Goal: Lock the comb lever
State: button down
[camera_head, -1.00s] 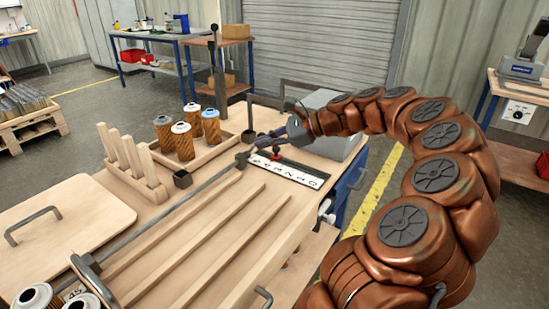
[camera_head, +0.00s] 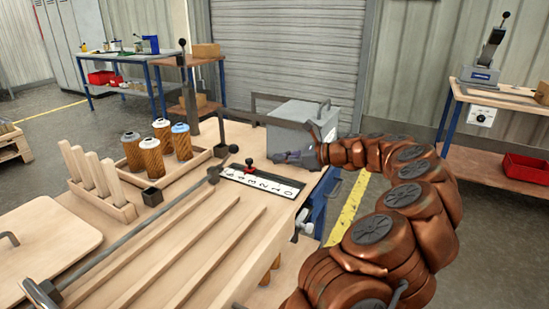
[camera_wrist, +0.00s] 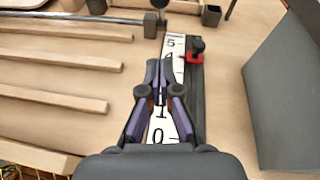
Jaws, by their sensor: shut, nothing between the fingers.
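A long grey rod (camera_head: 140,222) crosses the bench and ends in a dark block (camera_head: 213,175) beside the white number scale (camera_head: 285,187). A red clamp (camera_head: 249,170) with a black knob sits at the scale's far edge; the wrist view shows this clamp (camera_wrist: 195,58) near the 4. A tall dark upright lever (camera_head: 188,85) with a black ball top stands at the back. No label shows which is the comb lever. My gripper (camera_head: 277,157) is shut and empty above the scale. In the wrist view its fingertips (camera_wrist: 159,64) are left of the clamp, apart from it.
A grey box (camera_head: 300,122) stands behind my gripper. Several filter cartridges (camera_head: 151,157) stand in a wooden tray at left, near a wooden peg rack (camera_head: 95,180). Wooden rails (camera_head: 165,250) line the near bench. A small dark cup (camera_head: 152,196) stands by the rod.

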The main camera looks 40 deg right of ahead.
jog(key=b+x, duration=0.1)
jog(key=x, duration=0.6)
jog(key=shift+w+a+f, duration=0.2)
jog(key=shift+w+f, duration=0.05)
jog(key=shift+w+a+r, duration=0.3)
jog(key=shift+w+r, duration=0.05)
jog(key=shift+w, duration=0.2)
jog(key=shift+w+a+r, duration=0.3)
jog(key=shift+w, duration=0.25)
jog(key=shift+w+a+r, duration=0.3)
jog(key=shift+w+r, duration=0.05)
jog(key=shift+w, duration=0.25)
jog(key=shift+r, duration=0.15)
